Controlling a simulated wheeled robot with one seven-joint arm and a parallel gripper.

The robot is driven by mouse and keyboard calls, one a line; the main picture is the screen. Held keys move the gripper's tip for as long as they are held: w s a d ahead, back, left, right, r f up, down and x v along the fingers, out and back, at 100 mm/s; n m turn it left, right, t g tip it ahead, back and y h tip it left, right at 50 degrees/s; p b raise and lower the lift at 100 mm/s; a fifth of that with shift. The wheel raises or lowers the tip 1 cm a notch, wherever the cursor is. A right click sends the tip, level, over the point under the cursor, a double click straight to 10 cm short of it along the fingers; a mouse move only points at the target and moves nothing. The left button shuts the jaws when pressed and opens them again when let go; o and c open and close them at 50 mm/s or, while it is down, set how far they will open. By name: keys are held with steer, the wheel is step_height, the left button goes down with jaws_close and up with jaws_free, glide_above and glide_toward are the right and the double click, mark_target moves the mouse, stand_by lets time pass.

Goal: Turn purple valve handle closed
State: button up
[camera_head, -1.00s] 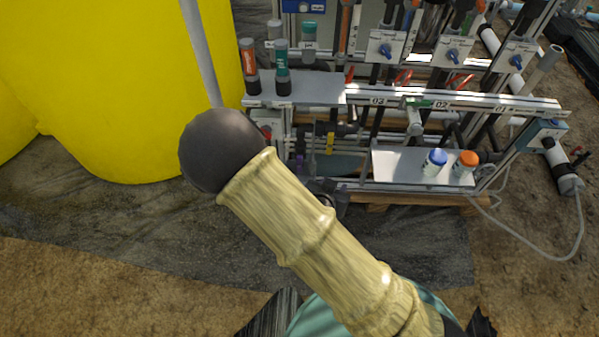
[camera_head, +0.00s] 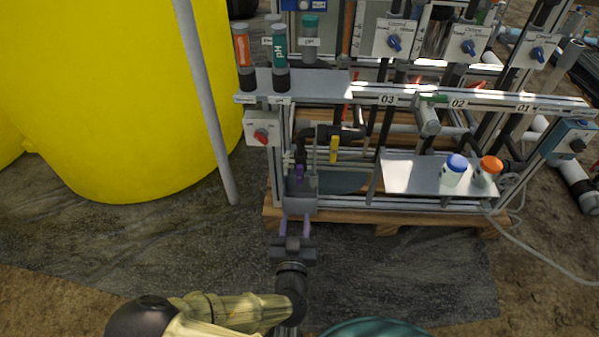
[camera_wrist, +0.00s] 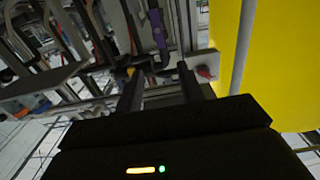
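The purple valve handle (camera_head: 299,172) is small and hangs on dark piping at the left end of the skid, just above a grey open box. In the wrist view the purple handle (camera_wrist: 159,34) shows at the top middle, beyond the fingertips. My gripper (camera_head: 294,222) is in front of the skid, below and short of the handle in the head view, pointing toward it. In the wrist view its two dark fingers (camera_wrist: 158,78) are spread apart with nothing held between them. I see no contact with the handle.
A yellow valve handle (camera_head: 334,150) is just right of the purple one. The grey box (camera_head: 300,204) sits below it. A red knob (camera_head: 262,135) is to the left. A grey pole (camera_head: 205,100) and yellow tank (camera_head: 110,110) stand further left. The floor in front is clear.

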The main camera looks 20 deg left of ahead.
mark_target(299, 173)
steer(key=shift+w, duration=0.1)
steer(key=b+x, duration=0.7)
steer(key=x, duration=0.9)
steer(key=shift+w+f, duration=0.1)
steer(key=shift+w, duration=0.5)
jaws_close()
